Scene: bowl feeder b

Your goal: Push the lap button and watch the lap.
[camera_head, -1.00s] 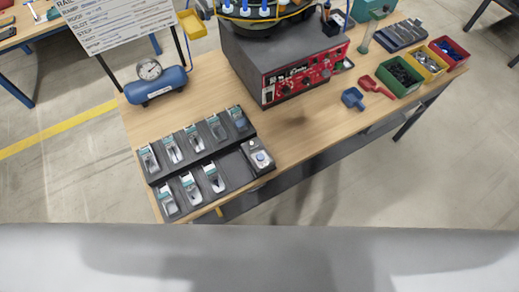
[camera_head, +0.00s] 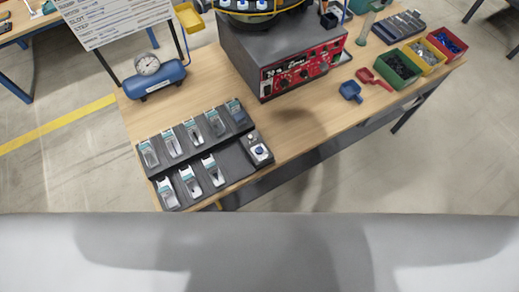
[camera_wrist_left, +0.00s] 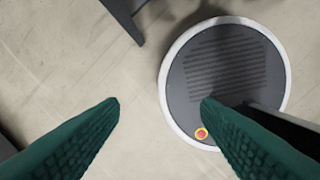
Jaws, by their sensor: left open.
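A small dark box with a round pale button (camera_head: 258,150) sits at the right end of the black tray near the table's front edge. No lap label is readable. The bowl feeder (camera_head: 243,44) stands at the top middle, with a red panel (camera_head: 301,69) of knobs and switches; its bowl is cut off by the frame top. My left gripper (camera_wrist_left: 160,105) shows in the left wrist view, its two green fingers apart with nothing between them, above the floor. No gripper shows in the head view, and my right gripper is not seen.
The black tray (camera_head: 228,161) holds several small packets. A blue tank with a gauge (camera_head: 155,80) and a sign board (camera_head: 112,16) stand at back left. A blue scoop (camera_head: 351,91), a red scoop (camera_head: 375,79) and coloured bins (camera_head: 400,70) lie right. Table wood (camera_head: 298,128) before the feeder is clear.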

